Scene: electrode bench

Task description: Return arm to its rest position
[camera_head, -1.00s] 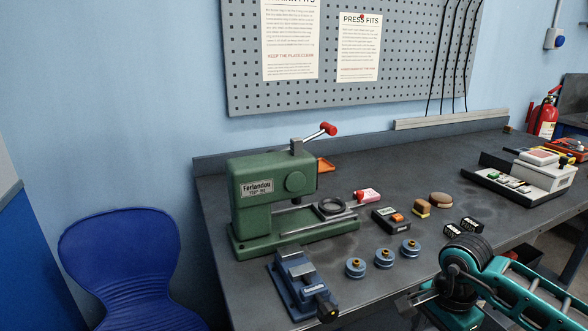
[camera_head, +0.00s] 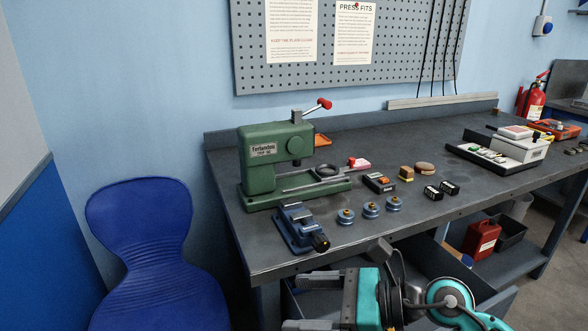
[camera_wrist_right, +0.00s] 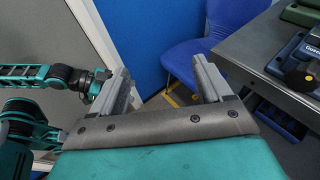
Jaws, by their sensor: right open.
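My right gripper (camera_head: 288,302) is below the bench's front edge, in front of the bench and to the right of the blue chair. Its jaws are apart with nothing between them. In the right wrist view the two fingers of the right gripper (camera_wrist_right: 158,66) stand wide apart, with the chair and blue panel beyond. The right arm's teal links run off to the lower right in the head view. A teal arm of mine shows at the left of the wrist view, but its gripper cannot be made out.
The dark bench (camera_head: 290,244) carries a green press (camera_head: 270,170), a blue vise (camera_head: 298,228), several blue round parts (camera_head: 370,209) and a tray (camera_head: 470,155). A blue chair (camera_head: 145,240) stands left of the bench.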

